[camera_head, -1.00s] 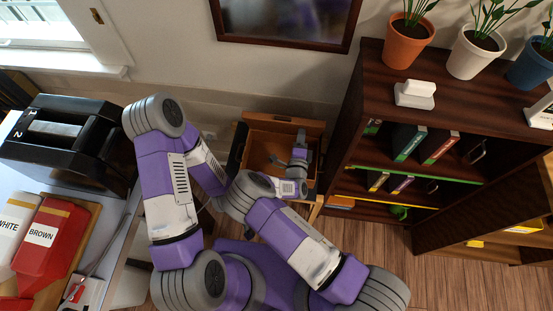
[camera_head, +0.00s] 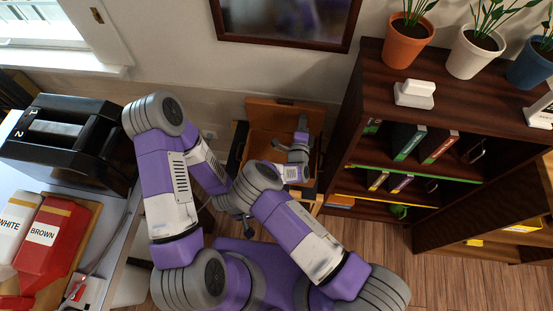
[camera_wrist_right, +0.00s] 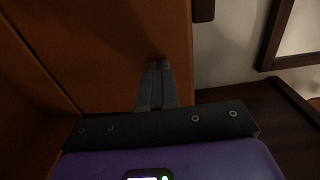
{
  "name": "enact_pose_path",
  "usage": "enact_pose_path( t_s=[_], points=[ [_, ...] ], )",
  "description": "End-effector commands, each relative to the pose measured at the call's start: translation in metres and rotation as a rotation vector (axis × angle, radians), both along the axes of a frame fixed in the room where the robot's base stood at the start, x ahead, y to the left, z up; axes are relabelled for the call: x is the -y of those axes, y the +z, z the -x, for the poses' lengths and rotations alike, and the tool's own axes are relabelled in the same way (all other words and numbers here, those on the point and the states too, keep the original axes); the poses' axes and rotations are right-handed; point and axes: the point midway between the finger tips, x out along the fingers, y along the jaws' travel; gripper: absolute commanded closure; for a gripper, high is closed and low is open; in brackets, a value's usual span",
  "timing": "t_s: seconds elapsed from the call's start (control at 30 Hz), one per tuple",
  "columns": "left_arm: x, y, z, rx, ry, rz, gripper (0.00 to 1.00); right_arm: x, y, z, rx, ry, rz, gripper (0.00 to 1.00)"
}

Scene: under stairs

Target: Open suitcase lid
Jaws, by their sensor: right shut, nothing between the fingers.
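The suitcase (camera_head: 259,148) is an orange-brown case with dark outer sides, beyond my arms beside the shelf. Its lid (camera_head: 268,108) stands raised at the back, against the wall side, and the interior shows. My right gripper (camera_head: 303,122) is at the right part of the case, pointing toward the lid. In the right wrist view its fingers (camera_wrist_right: 157,72) are shut and empty, in front of the orange panel (camera_wrist_right: 120,40); I cannot tell whether they touch it. My left gripper (camera_head: 246,226) is small and dark below the case, partly hidden by my right arm; its jaws are unclear.
A dark wooden shelf (camera_head: 455,100) with binders and potted plants stands close on the right. A framed picture (camera_head: 285,20) hangs on the wall behind. Wooden floor shows at lower right.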

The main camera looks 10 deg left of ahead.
Motion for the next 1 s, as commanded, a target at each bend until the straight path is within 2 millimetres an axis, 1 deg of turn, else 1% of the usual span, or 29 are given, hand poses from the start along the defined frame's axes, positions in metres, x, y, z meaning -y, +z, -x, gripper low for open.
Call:
enact_pose_path(
  t_s=[0.1,0.37,0.7,1.0],
  points=[
    [0.000,-0.001,0.000,0.000,0.000,0.000,1.00,0.000,0.002,-0.009,0.000,0.001,-0.001,1.00],
    [0.000,-0.003,0.000,0.000,0.000,0.000,1.00,0.001,0.004,-0.017,0.000,0.000,0.000,1.00],
    [0.000,-0.011,0.000,0.000,0.000,0.000,1.00,0.001,0.007,-0.040,0.001,0.001,0.000,1.00],
    [0.000,-0.010,0.000,0.000,0.000,0.000,1.00,0.001,0.008,-0.040,-0.001,0.000,0.001,1.00]
  ],
)
